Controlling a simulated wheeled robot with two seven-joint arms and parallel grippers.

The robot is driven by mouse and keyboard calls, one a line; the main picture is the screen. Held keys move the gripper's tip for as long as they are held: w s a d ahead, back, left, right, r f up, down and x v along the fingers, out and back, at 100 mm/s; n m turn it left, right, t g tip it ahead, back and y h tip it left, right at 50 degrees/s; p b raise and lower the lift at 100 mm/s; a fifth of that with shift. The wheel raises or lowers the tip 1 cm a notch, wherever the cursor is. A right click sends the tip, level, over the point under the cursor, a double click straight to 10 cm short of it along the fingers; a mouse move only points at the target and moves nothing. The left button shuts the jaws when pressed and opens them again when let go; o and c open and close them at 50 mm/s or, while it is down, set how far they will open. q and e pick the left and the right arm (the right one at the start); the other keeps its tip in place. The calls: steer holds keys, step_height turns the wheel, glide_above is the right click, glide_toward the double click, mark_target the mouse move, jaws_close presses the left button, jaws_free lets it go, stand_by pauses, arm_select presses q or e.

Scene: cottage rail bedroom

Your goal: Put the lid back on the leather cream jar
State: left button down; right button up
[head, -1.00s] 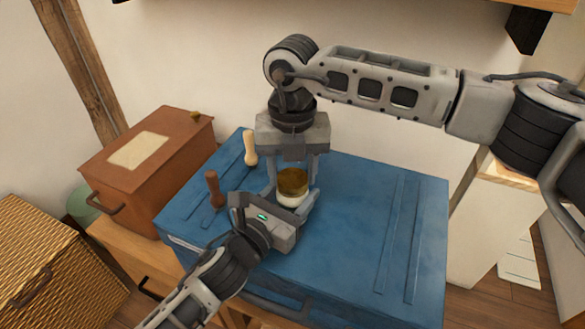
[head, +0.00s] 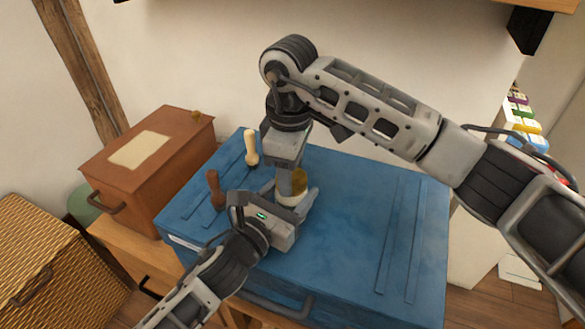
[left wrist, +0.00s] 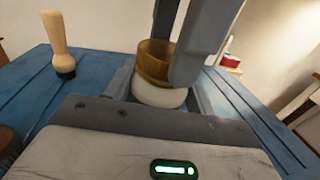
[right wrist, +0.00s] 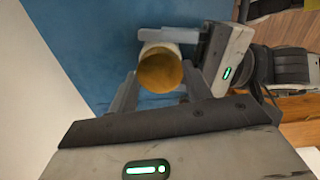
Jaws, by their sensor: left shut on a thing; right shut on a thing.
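The leather cream jar (head: 288,202) is a small white pot standing on the blue trunk. My left gripper (head: 294,201) is shut around it from the front; the pot also shows in the left wrist view (left wrist: 160,95). The amber-brown lid (head: 299,181) is on top of the jar, and I see no clear gap between them in the left wrist view (left wrist: 155,62). My right gripper (head: 291,184) comes down from above and is shut on the lid. The right wrist view shows the lid's round top (right wrist: 160,72) between the fingers. The threads are hidden.
The blue trunk lid (head: 350,235) is clear to the right. A pale-handled brush (head: 251,143) and a dark-handled one (head: 215,188) stand on its left. A brown box (head: 150,160) and a wicker basket (head: 50,260) are further left. Bottles (head: 525,125) stand at far right.

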steer(key=shift+s+r+m, duration=0.1)
steer(key=shift+m, duration=0.5)
steer(key=o, duration=0.9)
steer(key=shift+d, duration=0.1)
steer(key=shift+c, duration=0.2)
